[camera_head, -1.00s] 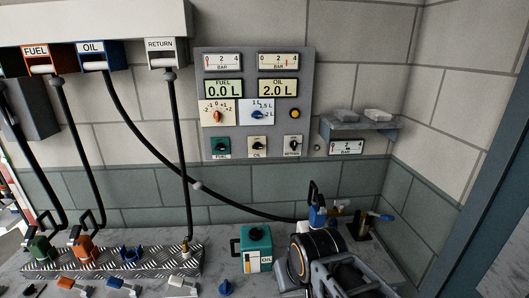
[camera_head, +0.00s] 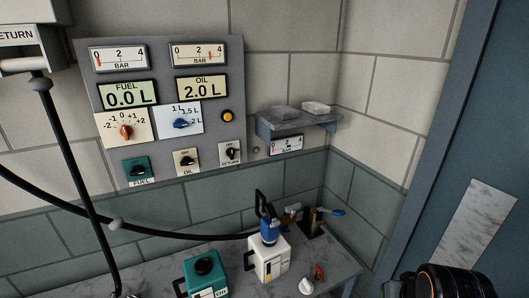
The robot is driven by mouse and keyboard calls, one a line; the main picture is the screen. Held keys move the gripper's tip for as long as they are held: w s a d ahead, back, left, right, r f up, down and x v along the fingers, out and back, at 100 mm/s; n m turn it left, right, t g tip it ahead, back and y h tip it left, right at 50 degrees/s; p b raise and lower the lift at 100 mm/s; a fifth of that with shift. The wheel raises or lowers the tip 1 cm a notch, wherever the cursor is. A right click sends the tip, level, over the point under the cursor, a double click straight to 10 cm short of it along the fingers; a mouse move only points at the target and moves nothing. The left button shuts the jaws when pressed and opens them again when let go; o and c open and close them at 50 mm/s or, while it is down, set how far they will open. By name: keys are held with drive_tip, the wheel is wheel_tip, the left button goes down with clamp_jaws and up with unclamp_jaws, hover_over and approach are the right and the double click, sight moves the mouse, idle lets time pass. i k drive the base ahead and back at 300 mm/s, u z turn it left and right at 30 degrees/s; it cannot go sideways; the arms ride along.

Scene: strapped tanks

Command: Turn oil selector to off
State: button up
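The oil selector (camera_head: 186,161) is a small black knob on a cream plate marked OIL, low on the grey wall panel (camera_head: 215,135). Its pointer looks slanted, and its position marks are too small to read. The fuel selector (camera_head: 137,168) on a green plate is to its left, and the return selector (camera_head: 230,153) is to its right. The oil display (camera_head: 202,88) above reads 2.0 L. A black part of my arm with a gold ring shows at the lower right, well away from the panel. My gripper's fingers are not visible.
A green can (camera_head: 205,275) and a white can (camera_head: 268,258) with a blue top stand on the counter below the panel. A black hose (camera_head: 160,233) runs across the wall below the selectors. A shelf (camera_head: 298,122) juts out right of the panel.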

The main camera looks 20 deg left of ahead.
sight(186, 160)
drive_tip(key=z, duration=0.85)
drive_tip(key=k, duration=1.05)
drive_tip(key=u, duration=1.75)
drive_tip(key=i, duration=0.4)
drive_tip(key=u, duration=0.1)
